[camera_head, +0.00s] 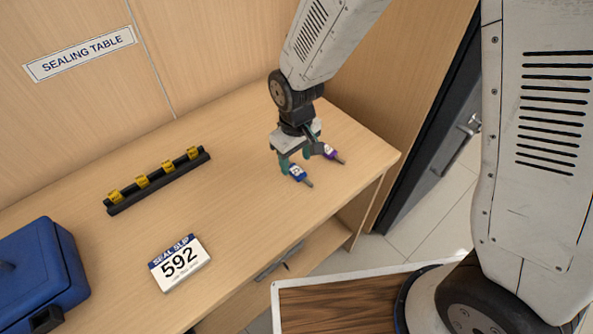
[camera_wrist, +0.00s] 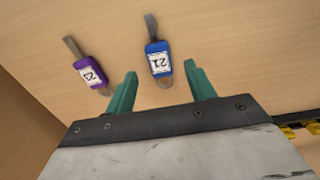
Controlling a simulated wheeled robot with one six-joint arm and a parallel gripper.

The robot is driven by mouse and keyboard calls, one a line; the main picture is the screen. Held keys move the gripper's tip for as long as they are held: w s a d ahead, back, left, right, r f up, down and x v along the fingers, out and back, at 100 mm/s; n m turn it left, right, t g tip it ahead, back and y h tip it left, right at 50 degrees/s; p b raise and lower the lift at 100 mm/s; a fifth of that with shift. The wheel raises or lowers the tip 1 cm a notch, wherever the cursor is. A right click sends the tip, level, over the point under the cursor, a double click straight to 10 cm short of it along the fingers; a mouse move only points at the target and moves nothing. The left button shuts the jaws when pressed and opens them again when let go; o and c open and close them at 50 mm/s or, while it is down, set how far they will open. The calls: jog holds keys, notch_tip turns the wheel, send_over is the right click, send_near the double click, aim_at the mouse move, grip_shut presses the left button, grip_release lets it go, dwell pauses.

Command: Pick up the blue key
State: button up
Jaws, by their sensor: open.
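The blue key (camera_wrist: 157,61) lies on the table with a white label that seems to read 21. In the wrist view it is a little beyond and between the two green fingertips of my gripper (camera_wrist: 160,82). A purple key (camera_wrist: 91,72) with a white label lies to its left, outside the left finger. In the head view the blue key (camera_head: 298,173) shows beside the fingers of my gripper (camera_head: 296,160), and the purple key (camera_head: 329,152) is just to the right. My gripper is open and empty, low over the table.
A black rack (camera_head: 157,185) with several yellow tags stands at the table's back. A slip block (camera_head: 180,264) reading 592 lies near the front edge, and a blue box (camera_head: 35,275) stands at left. Bare table surrounds the keys; its right edge is close.

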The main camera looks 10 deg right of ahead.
aim_at(296, 170)
jog(key=shift+f, duration=1.6)
jog(key=c, duration=1.1)
jog(key=shift+o, duration=0.2)
jog(key=shift+r, duration=0.15)
